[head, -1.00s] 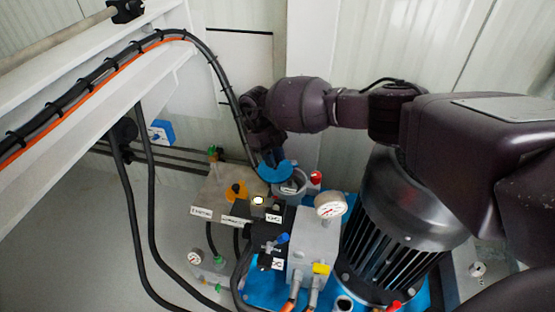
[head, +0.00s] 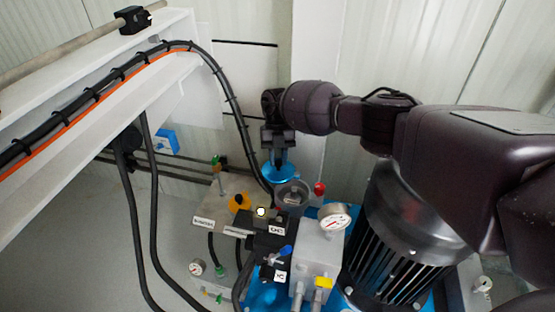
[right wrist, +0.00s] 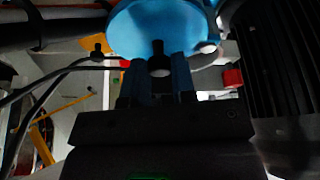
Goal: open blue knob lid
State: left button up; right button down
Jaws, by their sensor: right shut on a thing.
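The blue lid (head: 284,173) is a round disc near the middle of the head view, above and behind an open grey round opening (head: 292,193) on the pump unit. My right gripper (head: 278,150) comes down on it from above and is shut on it. The lid also shows large at the top of the right wrist view (right wrist: 160,28), with my right gripper's fingers (right wrist: 160,80) just below it. The lid sits clear of the opening, whose inside shows in the head view. My left gripper is not in view.
A white-faced gauge (head: 334,217) and a grey block (head: 318,248) stand in front of the opening. A large black motor (head: 395,250) is at the right. A red knob (head: 320,188) is close by. Black hoses (head: 228,100) run down on the left.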

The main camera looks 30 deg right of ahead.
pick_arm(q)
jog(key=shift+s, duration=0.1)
pick_arm(e)
jog(key=shift+f, duration=0.1)
dwell(0.3)
jog(key=c, duration=0.9)
grip_release()
jog(key=shift+c, duration=0.2)
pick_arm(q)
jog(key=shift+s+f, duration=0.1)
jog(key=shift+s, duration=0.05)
pick_arm(e)
jog(key=shift+d, duration=0.1)
jog(key=shift+w+r, duration=0.2)
jog(key=shift+r, duration=0.3)
jog(key=v, duration=0.6)
jog(key=shift+r, duration=0.25)
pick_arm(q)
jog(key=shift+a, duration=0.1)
pick_arm(e)
jog(key=shift+w+d, duration=0.1)
